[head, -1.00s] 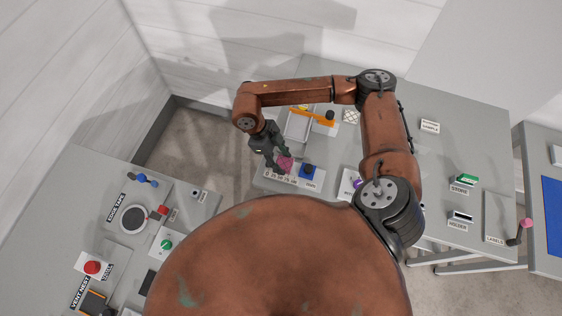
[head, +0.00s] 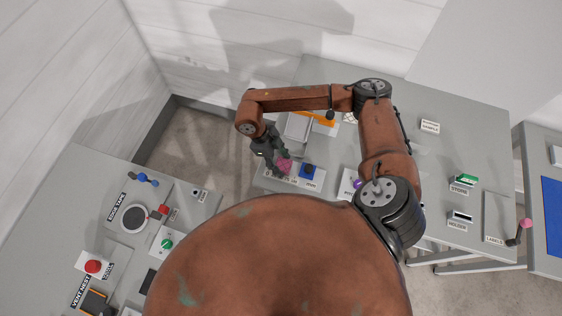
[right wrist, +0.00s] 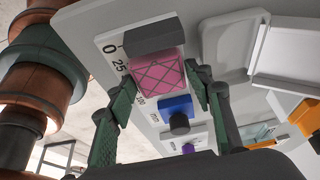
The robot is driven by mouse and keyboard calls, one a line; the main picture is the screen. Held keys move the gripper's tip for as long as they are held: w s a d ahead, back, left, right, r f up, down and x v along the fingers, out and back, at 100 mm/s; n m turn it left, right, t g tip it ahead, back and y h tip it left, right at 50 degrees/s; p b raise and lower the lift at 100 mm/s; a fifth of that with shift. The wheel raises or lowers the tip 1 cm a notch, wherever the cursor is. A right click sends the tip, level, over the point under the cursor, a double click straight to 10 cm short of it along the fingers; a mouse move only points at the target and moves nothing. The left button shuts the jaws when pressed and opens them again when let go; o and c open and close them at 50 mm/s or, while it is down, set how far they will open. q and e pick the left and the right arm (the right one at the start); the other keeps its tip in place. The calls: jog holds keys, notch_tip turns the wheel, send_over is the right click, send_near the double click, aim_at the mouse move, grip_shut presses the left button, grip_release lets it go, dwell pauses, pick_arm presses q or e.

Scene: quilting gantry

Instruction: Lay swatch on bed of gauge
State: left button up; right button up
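The pink quilted swatch (right wrist: 158,75) is between the green fingertips of my right gripper (right wrist: 161,80), which press its two sides. In the head view the swatch (head: 284,165) shows at the end of my right gripper (head: 275,162). The gauge (head: 268,184) is a pale plate with a scale in mm; its bed also shows in the right wrist view (right wrist: 125,68). The swatch is over the bed, between a dark grey fixed block (right wrist: 155,37) and a blue slider (right wrist: 176,107) with a black knob. Whether it touches the bed I cannot tell. My left gripper is out of view.
A grey tray (head: 299,126) and an orange-handled item (head: 318,117) lie behind the gauge. A purple knob (head: 357,184) is to its right. Green store (head: 467,179) and holder (head: 461,217) stations stand further right. A left table (head: 60,190) carries several controls.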

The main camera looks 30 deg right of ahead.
jog(key=shift+o, duration=1.4)
jog(key=shift+r, duration=0.25)
jog(key=b+v, duration=0.1)
jog(key=v, duration=1)
jog(key=shift+w+r, duration=0.15)
jog(key=shift+r, duration=0.2)
jog(key=shift+a, duration=0.1)
